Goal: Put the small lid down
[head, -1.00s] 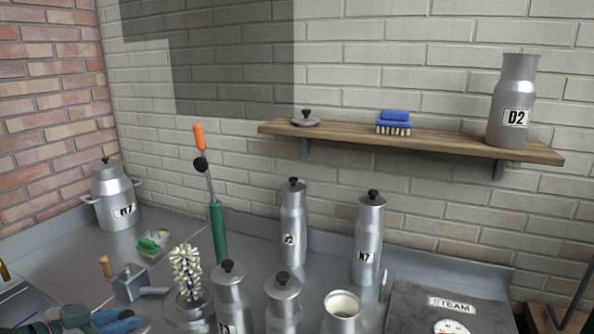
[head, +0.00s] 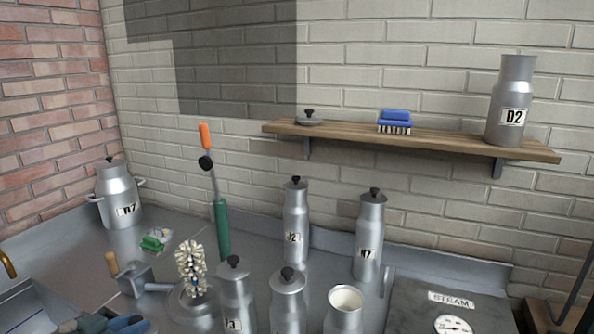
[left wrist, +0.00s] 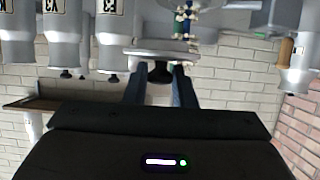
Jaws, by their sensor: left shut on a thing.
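My left gripper (head: 130,326) shows at the bottom left of the head view, partly cut off by the frame's edge. In the left wrist view, which shows the scene upside down, its two blue-grey fingers (left wrist: 160,88) are shut on the black knob of a small grey lid (left wrist: 160,54). I cannot tell whether the lid touches anything. The head view does not show this held lid clearly. Another small lid (head: 309,121) with a black knob lies on the wooden shelf (head: 440,142) at its left end. My right gripper is not in view.
The shelf also holds a blue brush (head: 395,121) and can D2 (head: 509,115); bare shelf lies between them. Several lidded cans, an open can (head: 344,312) and a pot with a white brush (head: 191,266) crowd the counter. A green-handled tool (head: 222,230) stands behind them.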

